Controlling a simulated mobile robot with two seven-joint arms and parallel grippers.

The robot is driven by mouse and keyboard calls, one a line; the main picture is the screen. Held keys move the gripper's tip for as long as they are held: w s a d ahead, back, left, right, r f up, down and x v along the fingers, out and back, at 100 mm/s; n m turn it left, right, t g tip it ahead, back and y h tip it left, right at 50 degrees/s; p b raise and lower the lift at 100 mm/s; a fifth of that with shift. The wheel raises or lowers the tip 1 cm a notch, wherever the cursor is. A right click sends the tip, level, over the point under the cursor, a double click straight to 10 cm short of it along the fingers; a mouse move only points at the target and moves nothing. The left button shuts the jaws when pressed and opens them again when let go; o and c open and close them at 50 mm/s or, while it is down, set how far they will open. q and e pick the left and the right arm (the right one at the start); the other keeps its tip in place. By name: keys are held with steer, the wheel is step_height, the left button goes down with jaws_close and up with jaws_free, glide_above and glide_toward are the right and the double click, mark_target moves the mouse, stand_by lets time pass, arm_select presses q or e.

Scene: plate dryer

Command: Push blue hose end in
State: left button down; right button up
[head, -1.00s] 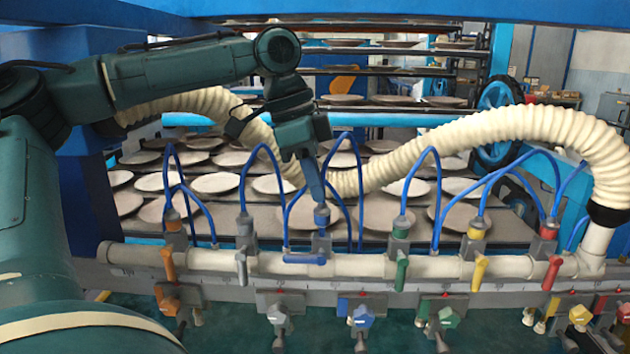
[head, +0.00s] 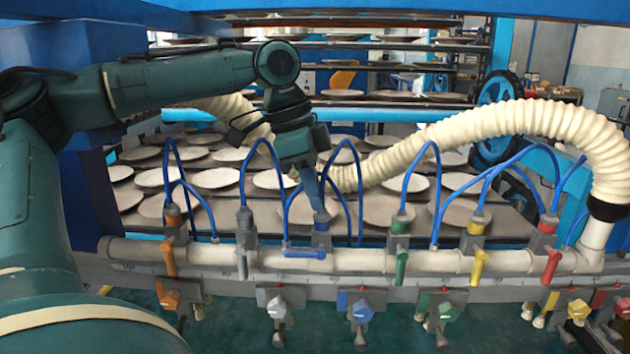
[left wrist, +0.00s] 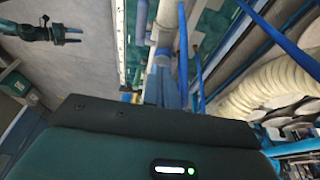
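The blue-banded hose end (head: 321,217) sits upright on a grey valve body (head: 321,240) on the white pipe, with a blue lever (head: 305,254) below. My left gripper (head: 318,204) comes down from above, its narrow fingers close together with no gap visible and their tips at the top of the hose end. They appear to touch it. In the left wrist view the fingers (left wrist: 163,88) cover the hose end. A dark-green arm end at the upper left of that view looks like my right gripper (left wrist: 66,35); it is too small to read.
Similar fittings with orange, green, yellow and red (head: 548,218) bands line the pipe (head: 440,261), with blue hoses looping up between them. A thick ribbed cream hose (head: 500,122) arches behind. Racks of plates (head: 275,179) fill the back. Coloured lower valves (head: 361,312) hang in front.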

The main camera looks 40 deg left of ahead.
arm_select(q)
steer(key=v, duration=1.3)
steer(key=shift+s, duration=0.1)
